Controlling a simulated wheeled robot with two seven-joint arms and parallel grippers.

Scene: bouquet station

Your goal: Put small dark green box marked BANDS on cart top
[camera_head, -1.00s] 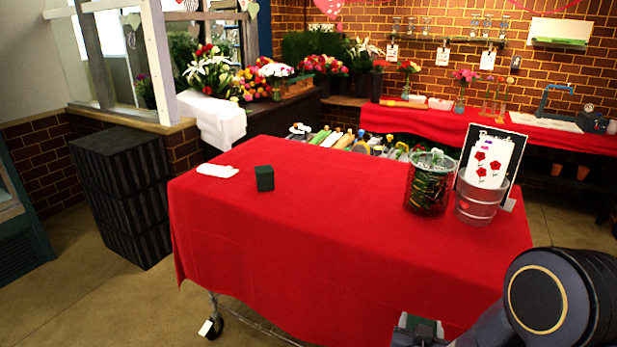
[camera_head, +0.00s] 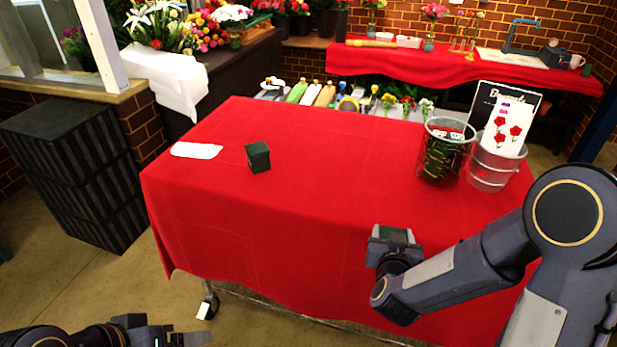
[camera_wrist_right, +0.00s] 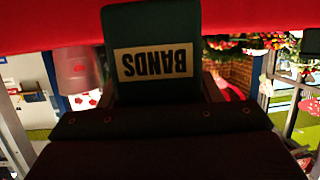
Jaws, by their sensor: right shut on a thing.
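The dark green box marked BANDS (camera_wrist_right: 155,28) fills the top middle of the right wrist view, its label upside down. My right gripper (camera_head: 396,238) is shut on it; the gripper hides most of the box in the head view. In the head view this gripper appears over the front right part of the red-covered cart top (camera_head: 320,180); its height above the cloth is hard to tell. My left gripper (camera_head: 190,339) is at the bottom left, beside the cart over the floor, partly cut off; its jaw opening is unclear.
Another small dark green box (camera_head: 258,157) stands on the cart's left half, near a white cloth-like item (camera_head: 196,150). A dark wire basket (camera_head: 444,155) and a clear bucket (camera_head: 493,168) with a rose-printed package stand at the right. The middle of the cart top is clear.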

